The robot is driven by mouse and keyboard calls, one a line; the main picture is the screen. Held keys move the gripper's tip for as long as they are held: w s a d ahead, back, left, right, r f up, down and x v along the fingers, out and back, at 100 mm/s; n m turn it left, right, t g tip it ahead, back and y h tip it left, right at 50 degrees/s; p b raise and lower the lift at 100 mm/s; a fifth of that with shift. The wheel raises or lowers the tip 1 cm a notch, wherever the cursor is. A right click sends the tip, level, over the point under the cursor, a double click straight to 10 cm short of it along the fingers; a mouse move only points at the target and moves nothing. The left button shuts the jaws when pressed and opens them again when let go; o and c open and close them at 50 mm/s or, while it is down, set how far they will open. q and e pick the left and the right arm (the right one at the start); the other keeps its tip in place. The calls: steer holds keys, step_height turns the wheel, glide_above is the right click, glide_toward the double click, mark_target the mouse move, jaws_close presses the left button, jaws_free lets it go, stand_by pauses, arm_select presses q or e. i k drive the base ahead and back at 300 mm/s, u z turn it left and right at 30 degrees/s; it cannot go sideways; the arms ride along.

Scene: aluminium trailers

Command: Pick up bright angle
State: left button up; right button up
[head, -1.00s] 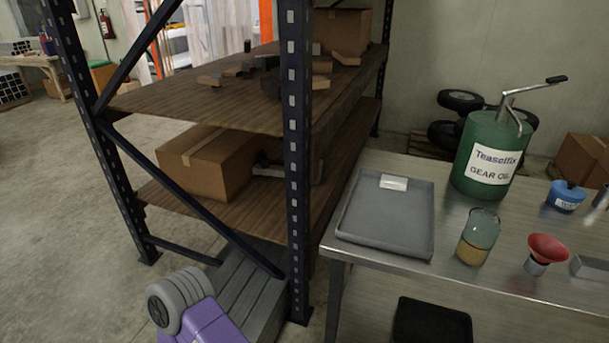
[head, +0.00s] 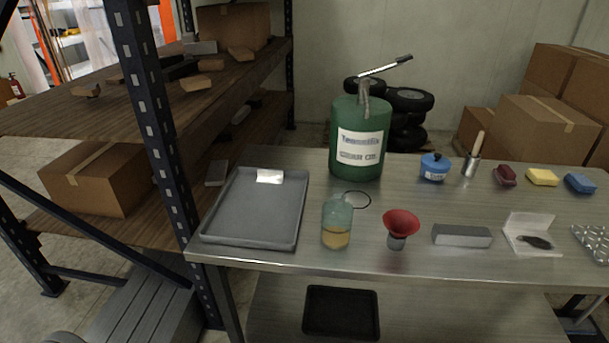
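I cannot tell for certain which thing is the bright angle. A pale grey piece (head: 200,47) lies among wooden and dark offcuts on the upper shelf of the rack. A grey rectangular bar (head: 461,236) lies near the front of the steel table (head: 400,262). Neither of my grippers shows in the head view.
On the table stand a grey tray (head: 210,231) with a white label, a green oil can (head: 360,115), a glass beaker (head: 337,222), a red funnel (head: 401,222) and a blue tin (head: 435,167). The rack post (head: 150,110) rises left of the table. Cartons (head: 545,125) stand behind.

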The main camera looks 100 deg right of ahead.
mark_target(265, 176)
steer(key=k, duration=0.9)
steer(key=z, duration=0.35)
